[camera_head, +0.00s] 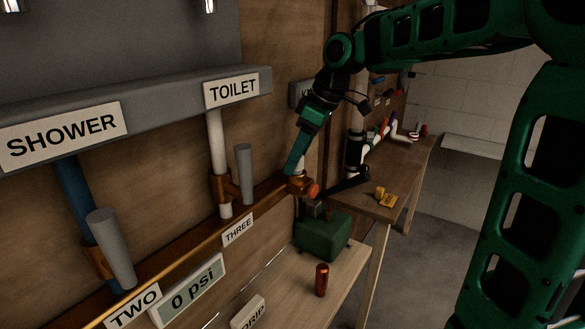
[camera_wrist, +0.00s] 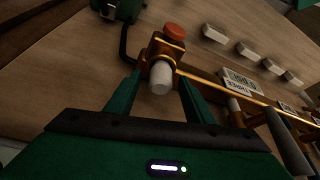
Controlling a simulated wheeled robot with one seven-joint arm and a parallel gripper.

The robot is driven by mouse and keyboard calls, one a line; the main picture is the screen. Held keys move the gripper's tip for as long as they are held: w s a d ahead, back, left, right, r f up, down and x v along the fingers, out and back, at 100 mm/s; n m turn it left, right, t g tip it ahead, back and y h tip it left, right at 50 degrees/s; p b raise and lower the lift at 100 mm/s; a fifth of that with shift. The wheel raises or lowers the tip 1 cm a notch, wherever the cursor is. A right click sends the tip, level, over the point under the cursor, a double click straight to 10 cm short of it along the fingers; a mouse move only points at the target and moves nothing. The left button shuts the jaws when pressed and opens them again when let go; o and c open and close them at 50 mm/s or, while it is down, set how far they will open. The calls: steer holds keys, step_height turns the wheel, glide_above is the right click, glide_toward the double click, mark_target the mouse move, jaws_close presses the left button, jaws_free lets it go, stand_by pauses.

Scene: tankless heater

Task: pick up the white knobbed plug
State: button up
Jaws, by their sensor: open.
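In the wrist view, a white round-ended piece (camera_wrist: 161,78), which looks like the plug, sits in a brass fitting (camera_wrist: 158,50) with an orange-red knob (camera_wrist: 174,31). My gripper (camera_wrist: 160,84) is open, with one green finger on each side of the white piece. I cannot tell whether either finger touches it. In the head view, my gripper (camera_head: 293,167) points down at the brass fitting (camera_head: 298,185) at the far end of the copper pipe. The white piece is mostly hidden there by the gripper.
The copper pipe (camera_head: 270,197) runs along the wall past a grey handle (camera_head: 244,174). Below are a green box (camera_head: 322,236) and a red-brown cylinder (camera_head: 321,280) on the bench (camera_head: 290,300). A second table (camera_head: 415,170) stands behind with several items.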

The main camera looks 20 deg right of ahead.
steer(key=shift+f, duration=0.2)
jaws_close()
step_height(320, 180, up, 10)
steer(key=shift+f, duration=0.1)
stand_by(0.5)
steer(key=shift+f, duration=0.75)
stand_by(0.5)
steer(key=shift+f, duration=0.55)
